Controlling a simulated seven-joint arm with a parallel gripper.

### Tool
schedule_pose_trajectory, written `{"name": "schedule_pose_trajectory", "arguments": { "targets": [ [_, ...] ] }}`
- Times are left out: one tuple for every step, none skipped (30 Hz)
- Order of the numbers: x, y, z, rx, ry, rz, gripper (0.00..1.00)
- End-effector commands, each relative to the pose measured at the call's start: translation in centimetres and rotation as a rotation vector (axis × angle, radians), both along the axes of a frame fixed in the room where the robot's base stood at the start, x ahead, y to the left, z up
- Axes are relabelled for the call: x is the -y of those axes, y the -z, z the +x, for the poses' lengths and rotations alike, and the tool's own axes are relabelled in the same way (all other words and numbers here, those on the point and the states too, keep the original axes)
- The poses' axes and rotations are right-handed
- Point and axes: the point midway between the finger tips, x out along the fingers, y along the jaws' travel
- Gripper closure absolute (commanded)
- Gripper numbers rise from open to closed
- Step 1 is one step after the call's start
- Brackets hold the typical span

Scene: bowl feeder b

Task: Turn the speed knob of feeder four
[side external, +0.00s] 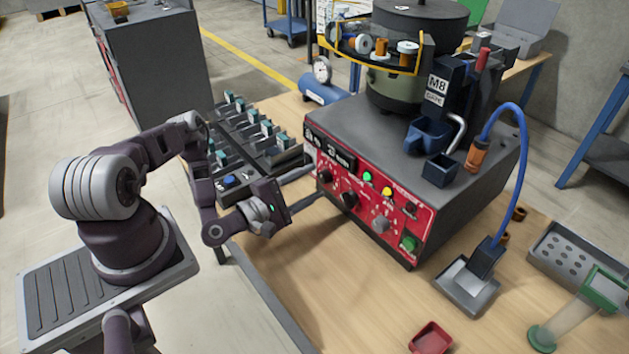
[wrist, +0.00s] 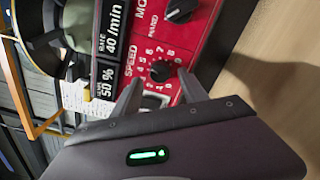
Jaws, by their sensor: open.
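The speed knob (wrist: 160,70) is a small round black knob with a white number scale and the label SPEED, on the red control panel (side external: 400,206). In the side view the speed knob (side external: 324,176) appears to be the leftmost knob, below the dark display. My gripper (side external: 317,183) is open in front of the panel's left part. In the wrist view my gripper's (wrist: 160,80) fingertips lie on either side of the knob, with a gap on each side. I cannot tell how far the tips are from the panel.
A second black knob (side external: 348,199), labelled for mode, is close by on the panel. A grey knob (side external: 380,224) and a green switch (side external: 410,243) are farther right. The display (wrist: 108,50) reads 40 /min and 50 %. A dark fixture rack (side external: 250,135) stands left of the feeder.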

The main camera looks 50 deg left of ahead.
Motion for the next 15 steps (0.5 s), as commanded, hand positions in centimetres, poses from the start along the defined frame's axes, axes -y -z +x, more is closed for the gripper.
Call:
{"name": "schedule_pose_trajectory", "arguments": {
  "targets": [
    [0.0, 0.0, 0.7, 0.002, 0.001, 0.004, 0.49],
    [0.0, 0.0, 1.0, 0.002, 0.001, 0.003, 0.49],
    [0.0, 0.0, 1.4, 0.000, 0.000, 0.002, 0.49],
    [0.0, 0.0, 1.5, 0.000, 0.000, 0.002, 0.49],
    [0.0, 0.0, 1.7, -0.001, 0.000, 0.002, 0.49],
    [0.0, 0.0, 1.8, -0.001, 0.000, 0.002, 0.49],
    [0.0, 0.0, 1.8, -0.001, 0.000, 0.002, 0.49],
    [0.0, 0.0, 1.8, -0.001, 0.000, 0.002, 0.49],
    [0.0, 0.0, 1.8, -0.001, 0.000, 0.002, 0.49],
    [0.0, 0.0, 1.8, -0.002, 0.001, 0.002, 0.49],
    [0.0, 0.0, 1.8, -0.002, 0.001, 0.002, 0.49],
    [0.0, 0.0, 1.8, -0.002, 0.001, 0.002, 0.53],
    [0.0, 0.0, 1.8, -0.002, 0.001, 0.003, 0.59],
    [0.0, 0.0, 1.8, -0.002, 0.001, 0.003, 0.65],
    [0.0, 0.0, 1.7, -0.002, 0.001, 0.003, 0.73]
  ]
}}
